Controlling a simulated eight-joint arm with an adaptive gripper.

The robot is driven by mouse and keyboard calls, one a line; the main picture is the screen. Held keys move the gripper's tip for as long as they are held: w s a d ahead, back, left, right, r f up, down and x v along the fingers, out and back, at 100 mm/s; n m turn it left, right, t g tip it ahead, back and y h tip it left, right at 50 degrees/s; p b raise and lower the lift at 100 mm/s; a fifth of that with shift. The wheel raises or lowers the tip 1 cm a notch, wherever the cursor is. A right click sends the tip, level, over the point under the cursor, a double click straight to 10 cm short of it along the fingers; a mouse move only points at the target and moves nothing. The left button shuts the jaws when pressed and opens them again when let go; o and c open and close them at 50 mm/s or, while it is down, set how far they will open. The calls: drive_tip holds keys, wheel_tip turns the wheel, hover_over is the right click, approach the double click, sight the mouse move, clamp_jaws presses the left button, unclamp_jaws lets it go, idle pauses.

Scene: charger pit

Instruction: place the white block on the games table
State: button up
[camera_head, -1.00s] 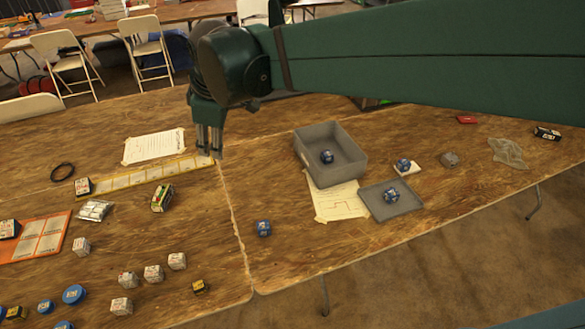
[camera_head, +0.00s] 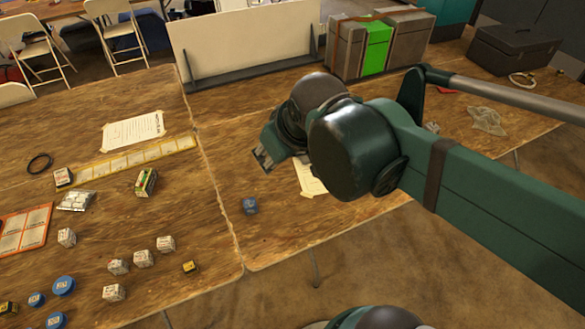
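Several small white blocks with printed faces lie on the left part of the wooden table (camera_head: 95,225). One white block (camera_head: 166,244) is at the right of the group, with others (camera_head: 144,258), (camera_head: 118,267) and (camera_head: 114,293) close by. Another (camera_head: 67,238) lies further left beside an orange board. I cannot tell which block or which table the task names. My gripper (camera_head: 263,160) is above the right part of the table, pointing down and left, away from the blocks. Its fingers are small and partly turned away, so their opening is unclear.
A blue block (camera_head: 250,205) lies below my gripper. A paper (camera_head: 309,178) shows partly behind my arm. A yellow strip (camera_head: 127,163), black ring (camera_head: 39,163), blue discs (camera_head: 64,285) and black-yellow block (camera_head: 190,267) lie left. Cases (camera_head: 376,45) and a white panel (camera_head: 245,45) stand behind.

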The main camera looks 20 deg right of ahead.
drive_tip(key=shift+s+d+f+m+t, duration=0.1)
drive_tip(key=shift+s+d+f+m, duration=0.35)
drive_tip(key=shift+s, duration=0.2)
drive_tip(key=shift+s+d+f+m+t, duration=0.1)
drive_tip(key=shift+s+d+f+m, duration=0.35)
drive_tip(key=shift+s, duration=0.2)
drive_tip(key=shift+s+d+f+m+t, duration=0.1)
drive_tip(key=shift+s+d+f+m, duration=0.35)
drive_tip(key=shift+s, duration=0.2)
